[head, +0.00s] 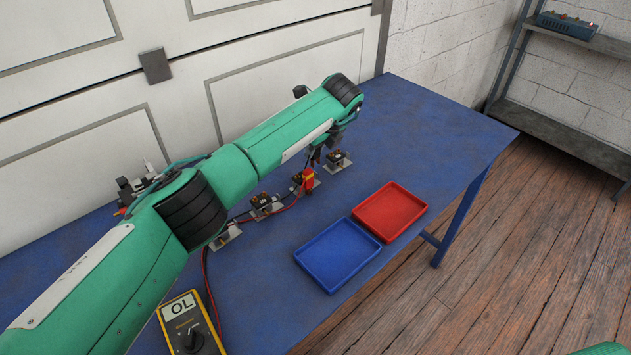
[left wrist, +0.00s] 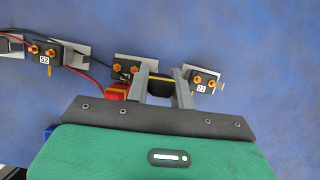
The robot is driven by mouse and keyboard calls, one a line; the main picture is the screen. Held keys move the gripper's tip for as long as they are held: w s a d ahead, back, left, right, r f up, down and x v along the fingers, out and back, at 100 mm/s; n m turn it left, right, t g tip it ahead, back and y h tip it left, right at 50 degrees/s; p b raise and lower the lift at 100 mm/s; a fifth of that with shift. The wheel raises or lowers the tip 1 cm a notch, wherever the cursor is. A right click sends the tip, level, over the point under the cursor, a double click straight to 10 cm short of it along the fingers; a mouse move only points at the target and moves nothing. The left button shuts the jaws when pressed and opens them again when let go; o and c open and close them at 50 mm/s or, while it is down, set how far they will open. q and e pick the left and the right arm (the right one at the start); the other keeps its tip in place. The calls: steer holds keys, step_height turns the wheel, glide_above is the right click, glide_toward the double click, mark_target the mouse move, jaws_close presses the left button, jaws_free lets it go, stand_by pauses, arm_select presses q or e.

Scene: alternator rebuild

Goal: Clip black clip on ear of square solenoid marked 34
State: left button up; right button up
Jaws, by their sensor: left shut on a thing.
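Several square solenoids stand on small metal plates in a row along the blue table. In the left wrist view, one solenoid (left wrist: 43,52) is marked 52 and the right one (left wrist: 203,80) seems marked 21. The solenoid between them (left wrist: 125,69) has its label hidden, so I cannot read 34. A red clip (left wrist: 117,91) sits at that middle solenoid; it also shows in the head view (head: 309,181). My left gripper (left wrist: 162,84) is shut on the black clip (left wrist: 160,88), beside the middle solenoid. I cannot tell whether the clip touches an ear. My right gripper is not seen.
A yellow multimeter (head: 190,325) reading OL lies at the front left, with red and black leads running to the row. A blue tray (head: 339,283) and a red tray (head: 417,212) lie right of the row. The table's right end is clear.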

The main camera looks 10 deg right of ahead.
arm_select(q)
steer(key=shift+f+b, duration=0.3)
steer(key=shift+f, duration=0.4)
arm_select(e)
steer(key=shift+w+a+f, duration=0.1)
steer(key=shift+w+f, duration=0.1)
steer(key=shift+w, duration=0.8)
arm_select(q)
steer(key=shift+f, duration=0.15)
